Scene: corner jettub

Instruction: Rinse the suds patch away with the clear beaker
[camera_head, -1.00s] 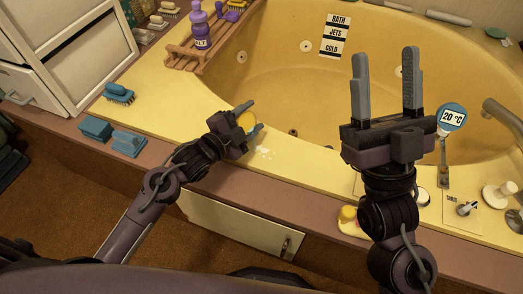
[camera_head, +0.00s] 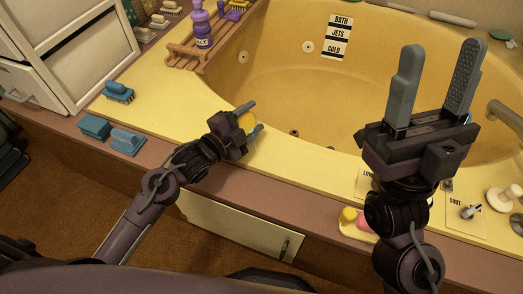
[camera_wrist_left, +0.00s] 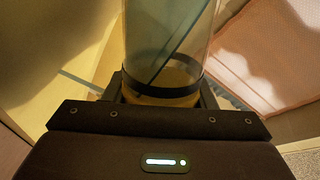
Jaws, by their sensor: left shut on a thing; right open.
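My left gripper (camera_head: 252,118) is shut on the clear beaker (camera_head: 246,122) above the yellow tub rim, near its inner edge. In the left wrist view the beaker (camera_wrist_left: 168,45) stands between the fingers, see-through, with a dark band near its lower end. The rim looks yellow through it, and I cannot tell whether it holds water. I see no white suds on the bare tub rim (camera_head: 285,163) beside the gripper. My right gripper (camera_head: 442,60) is open and empty, raised over the rim at the right.
A wooden rack (camera_head: 190,58) with a purple bottle (camera_head: 202,30) crosses the tub's left side. Blue brushes (camera_head: 118,92) and blue blocks (camera_head: 95,127) lie on the left ledge. A soap dish (camera_head: 349,224), shut knob (camera_head: 470,211) and faucet (camera_head: 505,116) are at the right.

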